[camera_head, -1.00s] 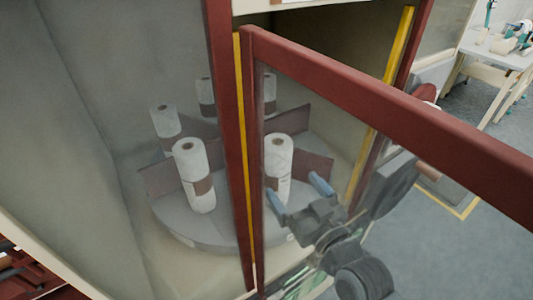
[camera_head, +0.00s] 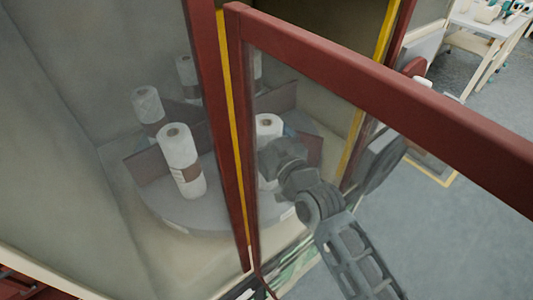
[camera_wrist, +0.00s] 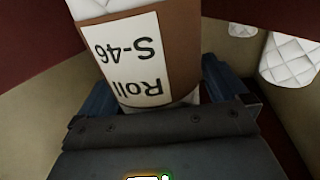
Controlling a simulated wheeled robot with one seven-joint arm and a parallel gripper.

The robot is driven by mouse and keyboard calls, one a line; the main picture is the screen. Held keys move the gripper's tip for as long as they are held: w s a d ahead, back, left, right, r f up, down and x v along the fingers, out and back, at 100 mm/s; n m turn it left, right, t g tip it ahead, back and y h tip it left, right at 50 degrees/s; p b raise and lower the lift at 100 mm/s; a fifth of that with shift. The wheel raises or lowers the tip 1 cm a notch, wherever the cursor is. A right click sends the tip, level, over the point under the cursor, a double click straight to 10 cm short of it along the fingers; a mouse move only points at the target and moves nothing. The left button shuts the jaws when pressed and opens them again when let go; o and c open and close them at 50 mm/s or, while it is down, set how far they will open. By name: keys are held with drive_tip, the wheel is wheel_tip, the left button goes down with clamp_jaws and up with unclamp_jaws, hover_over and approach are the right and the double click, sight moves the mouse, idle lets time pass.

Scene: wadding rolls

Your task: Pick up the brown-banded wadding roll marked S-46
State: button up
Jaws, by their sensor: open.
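The brown-banded wadding roll marked S-46 (camera_wrist: 135,62) fills the upper middle of the wrist view, its label upside down. My gripper (camera_wrist: 158,92) has its two blue fingers apart, one on each side of the roll's lower part. Whether they touch it cannot be told. In the head view, a white roll (camera_head: 268,125) stands on the grey turntable (camera_head: 180,212) behind the glass door. My wrist covers its lower part there, and my fingers are mostly hidden.
A brown-banded roll (camera_head: 181,160) stands left on the turntable, with several others behind. Brown dividers (camera_head: 148,167) separate the rolls. The red-framed glass door (camera_head: 380,80) and the red post (camera_head: 215,120) border my arm. White quilted rolls (camera_wrist: 290,58) show at the wrist view's right.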

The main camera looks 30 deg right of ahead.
drive_tip(key=shift+c, duration=0.5)
drive_tip(key=c, duration=0.9)
drive_tip(key=shift+c, duration=0.2)
drive_tip(key=shift+r, duration=0.1)
